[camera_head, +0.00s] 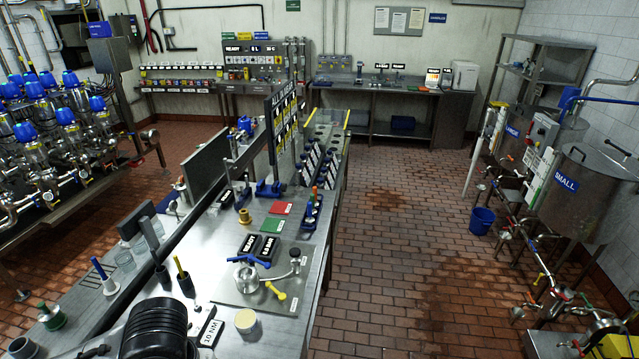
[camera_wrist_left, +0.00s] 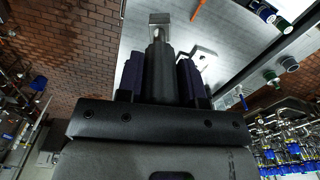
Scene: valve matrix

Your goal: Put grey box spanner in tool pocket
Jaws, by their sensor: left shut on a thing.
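In the left wrist view my left gripper (camera_wrist_left: 159,70) is shut on a tool with a dark shaft and a squared grey end (camera_wrist_left: 159,19), seemingly the grey box spanner. The grey end sticks out past the fingertips; the gripped part is largely hidden. I cannot tell which is the task's tool pocket. My right gripper is not in view.
A blue-handled tool (camera_head: 101,270) stands at left. A dark upright panel (camera_head: 205,163) stands along the bench.

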